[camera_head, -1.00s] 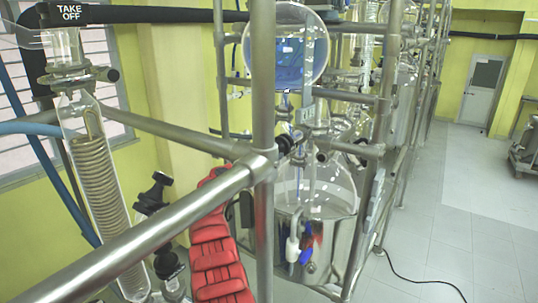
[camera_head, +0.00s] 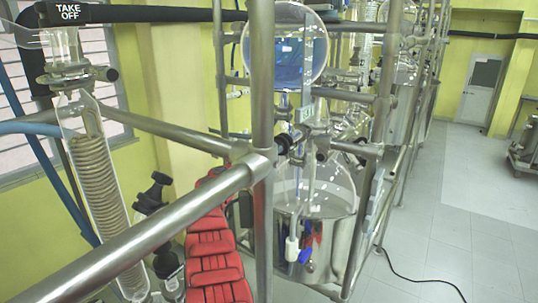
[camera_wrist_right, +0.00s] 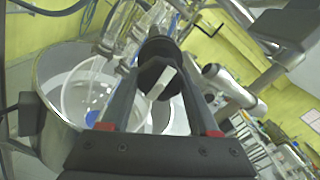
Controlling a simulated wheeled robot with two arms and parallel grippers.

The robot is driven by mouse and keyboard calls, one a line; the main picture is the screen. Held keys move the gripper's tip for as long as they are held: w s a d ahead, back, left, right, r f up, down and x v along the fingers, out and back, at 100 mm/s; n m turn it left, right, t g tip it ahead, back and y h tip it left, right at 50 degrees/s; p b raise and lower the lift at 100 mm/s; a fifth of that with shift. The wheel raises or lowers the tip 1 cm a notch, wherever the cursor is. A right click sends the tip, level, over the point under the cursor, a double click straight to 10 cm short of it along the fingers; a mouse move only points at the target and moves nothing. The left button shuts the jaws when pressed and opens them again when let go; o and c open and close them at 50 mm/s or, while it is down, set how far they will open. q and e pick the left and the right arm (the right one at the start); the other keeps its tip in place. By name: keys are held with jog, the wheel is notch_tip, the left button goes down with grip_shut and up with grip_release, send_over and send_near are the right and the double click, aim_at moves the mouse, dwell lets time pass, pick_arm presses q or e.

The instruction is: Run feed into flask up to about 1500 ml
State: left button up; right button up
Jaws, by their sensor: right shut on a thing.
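The round glass feed vessel (camera_head: 300,55) with blue liquid hangs high in the frame in the head view. Below it, the clear round flask (camera_head: 325,190) sits in a steel bath (camera_head: 335,240); I see no clear blue level inside it, and its volume marks cannot be read. My right gripper (camera_wrist_right: 160,100) is shut around a black knob (camera_wrist_right: 157,55) in the right wrist view. A black knob on the glass line (camera_head: 283,145) shows between the feed vessel and flask, partly behind a steel post that hides the grip. My left gripper is not in view.
Steel frame bars (camera_head: 150,230) cross the foreground and a post (camera_head: 263,120) stands before the glassware. A coiled glass condenser (camera_head: 100,185) stands at the left. Floor at right is open, with a black cable (camera_head: 420,278).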

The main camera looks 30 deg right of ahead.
jog(key=shift+f, duration=0.15)
dwell(0.3)
jog(key=o, duration=1.4)
jog(key=b+v, duration=0.8)
jog(key=v, duration=0.9)
jog(key=shift+s+a+b, duration=0.15)
jog(key=shift+a+b, duration=0.05)
jog(key=shift+b, duration=0.1)
